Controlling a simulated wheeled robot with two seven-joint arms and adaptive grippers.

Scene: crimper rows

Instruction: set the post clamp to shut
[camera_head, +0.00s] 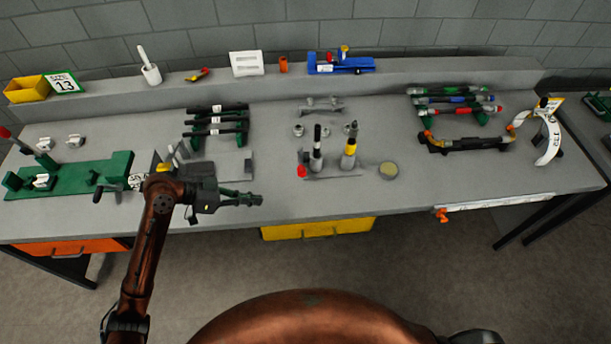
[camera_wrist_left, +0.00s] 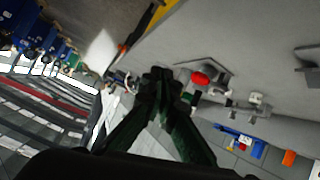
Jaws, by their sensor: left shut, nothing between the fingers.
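My left gripper (camera_head: 258,199) reaches in over the front of the bench, its fingers pointing right, shut and empty. In the left wrist view its fingertips (camera_wrist_left: 160,76) meet. A grey stand plate (camera_head: 345,175) bears two upright posts, a dark one (camera_head: 316,158) and a yellow-banded one (camera_head: 349,156). A red knob (camera_head: 302,171) sits at its left corner, apart from and to the right of the gripper; it also shows in the left wrist view (camera_wrist_left: 200,78). I take this stand for the post clamp but cannot be sure. I cannot tell its setting. My right gripper is not in view.
A green fixture (camera_head: 75,180) stands at the left. Black-handled tools (camera_head: 215,122) lie on a rack behind my gripper. A round tan disc (camera_head: 388,170) lies right of the stand. Coloured tools (camera_head: 455,100) and a white arch (camera_head: 548,140) stand at the right. The bench front between is clear.

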